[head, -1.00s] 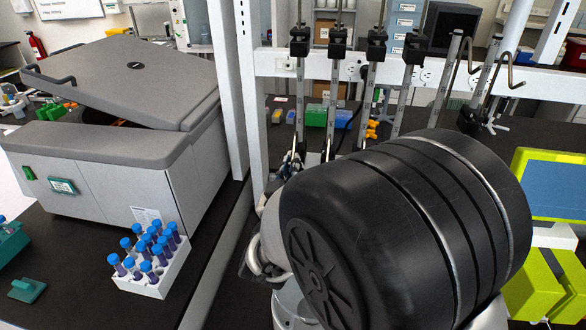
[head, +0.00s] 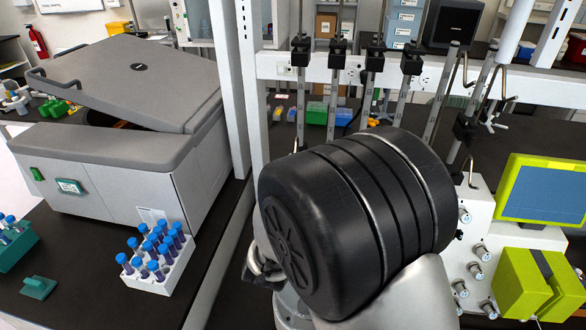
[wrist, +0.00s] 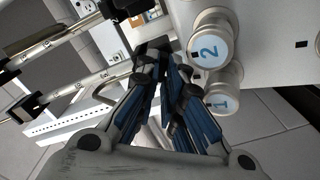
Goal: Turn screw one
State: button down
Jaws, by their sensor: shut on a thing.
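In the wrist view, screw one (wrist: 222,101) is a round pale metal knob with a blue "1" label, partly hidden behind my right finger. Screw two (wrist: 208,47), with a blue "2" label, sits beside it on the white panel (wrist: 265,45). My gripper (wrist: 165,62) has black and blue fingers close together, just left of both knobs. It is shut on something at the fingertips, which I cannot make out. In the head view, my black arm joint hides the gripper. Several knobs (head: 480,253) show on the white cell processor (head: 480,205).
The cell processor has a yellow-green framed screen (head: 545,190) and a green block (head: 520,283) at right. Metal poles with black clamps (head: 412,62) rise behind my arm. A grey centrifuge (head: 130,130) and a white rack (head: 175,272) of blue-capped tubes stand at left.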

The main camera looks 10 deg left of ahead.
jog(key=shift+n, duration=0.6)
jog(key=c, duration=2)
grip_release()
jog(key=shift+f, duration=0.1)
